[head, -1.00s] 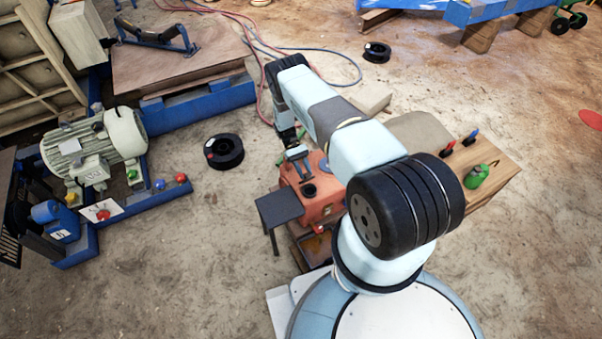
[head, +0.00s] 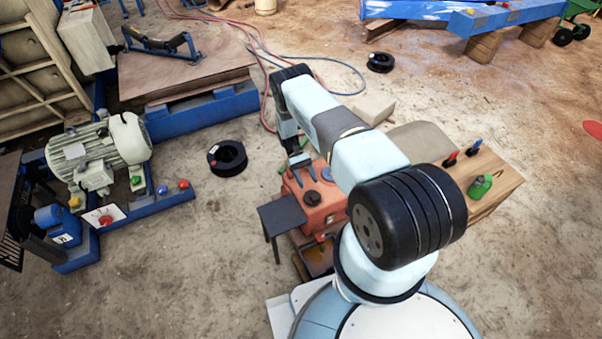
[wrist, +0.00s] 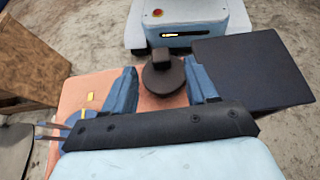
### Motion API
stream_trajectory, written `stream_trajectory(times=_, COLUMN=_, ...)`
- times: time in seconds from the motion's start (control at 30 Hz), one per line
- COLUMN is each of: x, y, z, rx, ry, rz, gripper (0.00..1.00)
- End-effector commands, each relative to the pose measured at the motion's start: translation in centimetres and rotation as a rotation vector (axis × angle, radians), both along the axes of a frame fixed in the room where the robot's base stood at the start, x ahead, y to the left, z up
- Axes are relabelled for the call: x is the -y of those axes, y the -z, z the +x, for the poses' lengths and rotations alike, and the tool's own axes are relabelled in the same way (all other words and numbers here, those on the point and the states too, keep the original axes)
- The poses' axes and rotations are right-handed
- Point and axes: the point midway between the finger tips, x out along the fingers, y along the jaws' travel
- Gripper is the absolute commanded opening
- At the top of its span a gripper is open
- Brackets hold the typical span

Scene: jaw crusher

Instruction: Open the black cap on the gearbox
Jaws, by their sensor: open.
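The orange gearbox (head: 323,217) stands in front of my base, partly hidden by my arm in the head view. The black cap (head: 312,198), round with a raised grip, sits on its top. In the wrist view, the cap (wrist: 162,79) lies between the two blue fingers of my gripper (wrist: 161,74), with a visible gap on each side. My gripper is open and holds nothing. In the head view, my gripper (head: 299,159) is at the far side of the gearbox top, behind the cap. I cannot tell its exact height over the cap.
A dark flat stand (head: 281,214) adjoins the gearbox at left. A wooden table (head: 488,183) with a green can (head: 480,186) is at right. A motor (head: 96,152) on a blue frame is far left. A black spool (head: 227,158) lies on the open floor.

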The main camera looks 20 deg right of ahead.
Motion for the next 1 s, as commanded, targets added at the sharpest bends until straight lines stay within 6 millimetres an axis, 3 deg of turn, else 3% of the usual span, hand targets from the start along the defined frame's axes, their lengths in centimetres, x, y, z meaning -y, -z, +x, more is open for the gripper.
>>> stream_trajectory(times=0.63, x=-1.5, y=-4.5, z=9.3, rx=0.003, ry=0.000, rz=0.000, gripper=0.57)
stream_trajectory(times=1.0, x=-1.9, y=-5.7, z=11.6, rx=0.001, ry=0.000, rz=0.001, gripper=0.57)
